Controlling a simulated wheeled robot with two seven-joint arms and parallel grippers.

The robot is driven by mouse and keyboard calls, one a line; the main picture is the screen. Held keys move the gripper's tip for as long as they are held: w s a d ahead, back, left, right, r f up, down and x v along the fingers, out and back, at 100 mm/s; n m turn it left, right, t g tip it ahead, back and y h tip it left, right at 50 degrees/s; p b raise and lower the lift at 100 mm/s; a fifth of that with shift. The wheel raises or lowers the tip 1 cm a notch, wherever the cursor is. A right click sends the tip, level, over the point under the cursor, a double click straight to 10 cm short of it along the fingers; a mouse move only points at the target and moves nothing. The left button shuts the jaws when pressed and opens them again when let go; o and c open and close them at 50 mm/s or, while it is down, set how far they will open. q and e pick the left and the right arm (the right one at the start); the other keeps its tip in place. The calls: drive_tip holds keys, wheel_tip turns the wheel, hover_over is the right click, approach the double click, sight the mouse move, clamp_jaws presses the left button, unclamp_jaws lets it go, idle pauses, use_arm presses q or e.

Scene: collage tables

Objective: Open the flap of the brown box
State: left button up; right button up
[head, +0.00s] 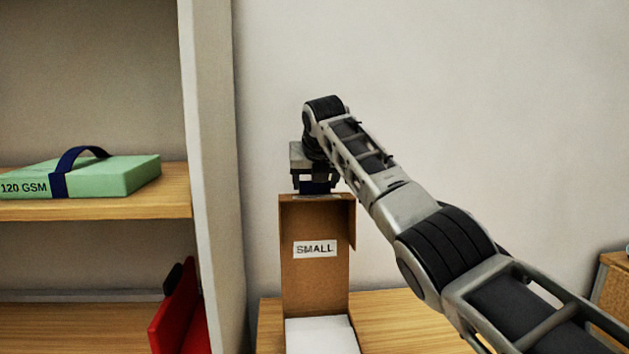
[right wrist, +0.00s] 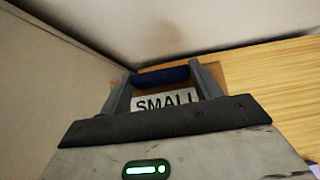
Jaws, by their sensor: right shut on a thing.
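The brown box stands on a wooden table in the head view. Its brown flap (head: 316,270) is raised upright and bears a white "SMALL" label (head: 315,249); the label also shows in the right wrist view (right wrist: 165,101). White contents (head: 320,336) show at the foot of the flap. My right gripper (head: 317,188) points down at the flap's top edge. It is shut on a dark blue tab, which shows between the fingers in the right wrist view (right wrist: 160,76). How the tab joins the flap is hidden. My left gripper is out of view.
A shelf unit (head: 212,180) stands at left, holding a green "120 GSM" pack (head: 125,176) with a blue strap and a red object (head: 180,315) below. The wooden tabletop (head: 405,312) is bare right of the box. A wall is close behind.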

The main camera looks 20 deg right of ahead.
drive_tip(key=shift+r, duration=0.25)
drive_tip(key=o, duration=1.3)
drive_tip(key=shift+o, duration=0.5)
drive_tip(key=shift+a, duration=0.1)
drive_tip(key=shift+f, duration=0.1)
drive_tip(key=shift+s, duration=0.2)
use_arm(q)
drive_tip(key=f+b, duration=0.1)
drive_tip(key=b, duration=0.1)
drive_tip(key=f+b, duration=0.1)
drive_tip(key=b, duration=0.1)
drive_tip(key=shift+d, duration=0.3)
use_arm(e)
drive_tip(key=v, duration=1.5)
drive_tip(key=shift+s+r, duration=0.2)
drive_tip(key=shift+r, duration=0.15)
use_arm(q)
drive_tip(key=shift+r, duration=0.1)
